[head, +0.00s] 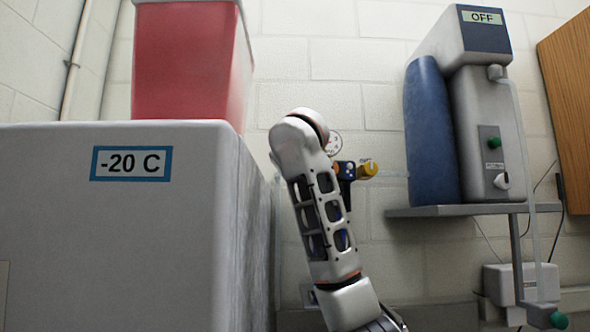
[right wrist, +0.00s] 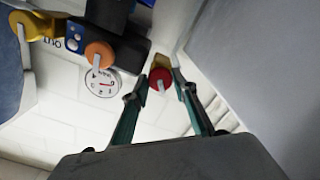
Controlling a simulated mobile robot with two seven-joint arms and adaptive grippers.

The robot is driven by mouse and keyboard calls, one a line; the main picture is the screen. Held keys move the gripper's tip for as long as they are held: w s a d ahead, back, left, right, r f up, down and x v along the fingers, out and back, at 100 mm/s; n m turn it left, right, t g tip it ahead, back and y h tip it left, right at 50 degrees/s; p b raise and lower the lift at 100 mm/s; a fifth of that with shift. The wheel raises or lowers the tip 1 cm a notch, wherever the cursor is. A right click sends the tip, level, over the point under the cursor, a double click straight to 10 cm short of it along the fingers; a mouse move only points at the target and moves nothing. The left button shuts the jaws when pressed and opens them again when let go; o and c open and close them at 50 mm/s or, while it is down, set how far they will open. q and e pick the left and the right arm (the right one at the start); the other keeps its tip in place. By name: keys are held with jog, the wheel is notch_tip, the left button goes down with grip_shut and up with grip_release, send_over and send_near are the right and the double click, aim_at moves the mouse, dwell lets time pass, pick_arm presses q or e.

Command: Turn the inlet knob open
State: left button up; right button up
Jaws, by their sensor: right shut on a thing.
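In the right wrist view, a round red knob (right wrist: 160,79) with a pale pointer bar sits on a yellow fitting. My right gripper (right wrist: 159,88) has its two fingers on either side of this knob and is shut on it. No label naming the knob as the inlet is readable. An orange knob (right wrist: 99,56) and a yellow knob (right wrist: 24,27) are on the same dark assembly, left of the gripper. In the head view, my right arm hides the red knob and the gripper; the yellow knob (head: 368,170) shows beside the arm. My left gripper is in neither view.
A round gauge (right wrist: 103,82) is beside the knobs. In the head view, a white freezer box (head: 110,235) marked -20 C stands left of my arm, with a red bin (head: 188,65) on top. A unit reading OFF (head: 482,110) and a blue cylinder (head: 430,135) stand on a shelf (head: 470,211).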

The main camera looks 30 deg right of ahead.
jog(key=n+p, duration=0.1)
jog(key=n, duration=0.9)
jog(key=shift+n, duration=0.5)
jog(key=o, duration=1.1)
jog(key=shift+c, duration=0.2)
jog(key=shift+a, duration=0.1)
jog(key=shift+v, duration=6)
